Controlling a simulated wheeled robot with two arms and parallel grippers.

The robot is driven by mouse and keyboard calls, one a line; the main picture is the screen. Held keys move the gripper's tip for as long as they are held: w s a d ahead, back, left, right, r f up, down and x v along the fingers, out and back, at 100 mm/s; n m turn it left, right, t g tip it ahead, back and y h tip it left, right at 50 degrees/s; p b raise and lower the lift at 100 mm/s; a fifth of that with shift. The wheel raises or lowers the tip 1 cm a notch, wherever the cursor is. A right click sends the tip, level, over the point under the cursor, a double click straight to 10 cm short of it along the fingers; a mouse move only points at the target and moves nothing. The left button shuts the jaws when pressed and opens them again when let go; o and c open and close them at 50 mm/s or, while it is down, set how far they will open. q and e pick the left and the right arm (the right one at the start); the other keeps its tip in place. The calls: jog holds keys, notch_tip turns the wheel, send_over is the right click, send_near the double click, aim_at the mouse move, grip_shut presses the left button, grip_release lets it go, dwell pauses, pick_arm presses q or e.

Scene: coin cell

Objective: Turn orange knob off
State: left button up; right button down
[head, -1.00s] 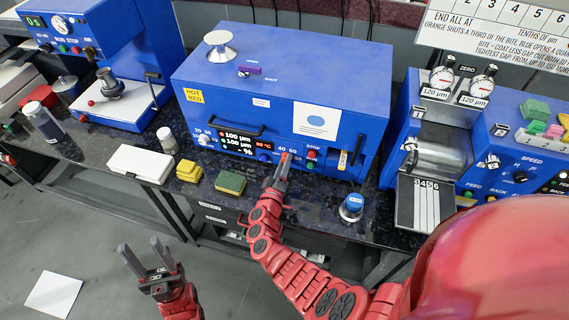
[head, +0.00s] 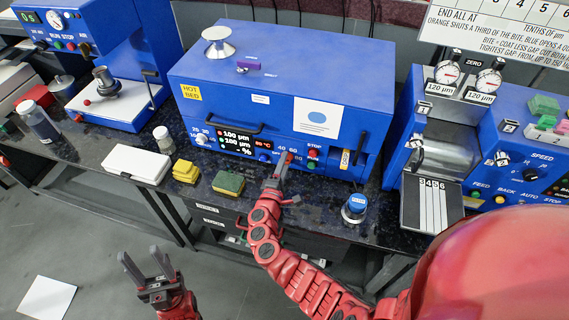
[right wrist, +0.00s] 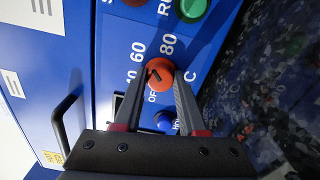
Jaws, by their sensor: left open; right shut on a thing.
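The orange knob (head: 290,158) is on the front panel of the blue hot-bed machine (head: 230,95), right of its display. In the right wrist view the orange knob (right wrist: 159,76) carries a short dark mark, with "60", "80" and "OFF" printed around it. My right gripper (head: 284,165) has its fingers on either side of the knob, shut on it; the right wrist view shows the gripper's tips (right wrist: 160,85) there. My left gripper (head: 146,262) is open and empty, low at the left, away from the bench.
A green button (right wrist: 192,8) and a blue knob (right wrist: 163,120) flank the orange knob.

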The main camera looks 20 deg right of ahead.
jog(key=n, duration=0.3)
jog(key=shift+n+p, duration=0.35)
jog(key=shift+n, duration=0.05)
jog(key=n+p, duration=0.1)
jog(key=n, duration=0.3)
jog(key=shift+a+n, duration=0.1)
jog(key=shift+n, duration=0.2)
jog(key=n+p, duration=0.1)
jog(key=n, duration=0.3)
jog(key=shift+p, duration=0.4)
jog(key=n, duration=0.4)
jog(key=shift+f+p, duration=0.1)
jog(key=shift+p, duration=0.3)
jog(key=n, duration=0.4)
jog(key=shift+s+n, duration=0.1)
jog(key=shift+n, duration=0.2)
jog(key=n, duration=0.6)
jog(key=shift+b, duration=0.3)
